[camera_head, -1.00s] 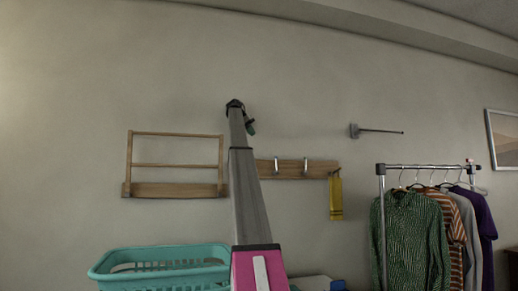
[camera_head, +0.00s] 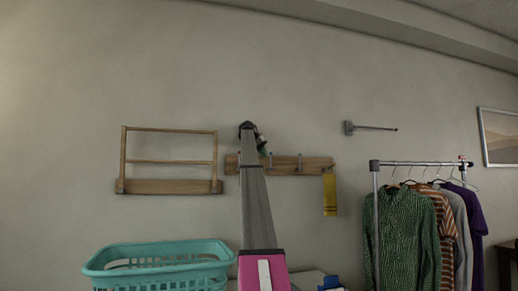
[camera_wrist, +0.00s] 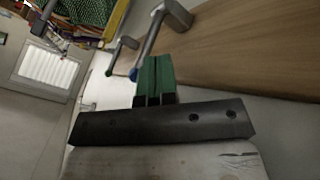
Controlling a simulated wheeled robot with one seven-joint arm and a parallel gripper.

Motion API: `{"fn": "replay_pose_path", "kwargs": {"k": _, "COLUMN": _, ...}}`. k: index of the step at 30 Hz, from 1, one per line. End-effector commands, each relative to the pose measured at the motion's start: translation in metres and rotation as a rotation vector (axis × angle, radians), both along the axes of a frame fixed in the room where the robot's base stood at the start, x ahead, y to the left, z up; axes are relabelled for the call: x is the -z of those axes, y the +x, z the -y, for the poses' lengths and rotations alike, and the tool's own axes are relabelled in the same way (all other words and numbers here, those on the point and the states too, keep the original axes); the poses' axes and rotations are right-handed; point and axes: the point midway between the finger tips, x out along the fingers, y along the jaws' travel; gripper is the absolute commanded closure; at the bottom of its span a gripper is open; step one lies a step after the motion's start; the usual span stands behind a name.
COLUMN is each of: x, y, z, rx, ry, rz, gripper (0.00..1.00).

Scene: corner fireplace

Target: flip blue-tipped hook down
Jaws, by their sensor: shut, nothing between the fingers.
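The blue-tipped hook is a grey metal hook (camera_wrist: 158,38) in the wrist view. It sticks out from the wooden rack board (camera_wrist: 245,45), its small blue tip just left of my fingertips. My gripper (camera_wrist: 153,80) has green fingers held together with nothing between them. The fingertips are right beside the hook's shaft near its tip; I cannot tell whether they touch. In the head view my gripper (camera_head: 263,148) is in front of the left part of the board (camera_head: 318,165), and my arm hides part of it. The blue tip cannot be made out there.
A second grey hook (camera_wrist: 121,47) is farther along the board. A yellow item (camera_head: 330,195) hangs at its right end. A wooden wall rack (camera_head: 168,187) is left, a teal basket (camera_head: 160,250) below. A wall rod (camera_head: 372,127) and clothes rack (camera_head: 415,164) are right.

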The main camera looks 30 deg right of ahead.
Motion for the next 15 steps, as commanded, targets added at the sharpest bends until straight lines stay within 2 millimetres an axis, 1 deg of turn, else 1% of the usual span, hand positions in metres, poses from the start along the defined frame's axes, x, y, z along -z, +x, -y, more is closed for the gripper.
{"fn": "replay_pose_path", "kwargs": {"k": 1, "x": 0.0055, "y": -0.0012, "z": 0.0037, "rx": 0.0, "ry": 0.001, "rz": 0.0, "gripper": 1.0}}
{"fn": "replay_pose_path", "kwargs": {"k": 6, "x": 0.0131, "y": -0.0017, "z": 0.01, "rx": 0.0, "ry": 0.0, "rz": 0.0, "gripper": 1.0}}
{"fn": "replay_pose_path", "kwargs": {"k": 15, "x": 0.0142, "y": -0.0016, "z": 0.0108, "rx": -0.001, "ry": 0.0, "rz": 0.001, "gripper": 1.0}}
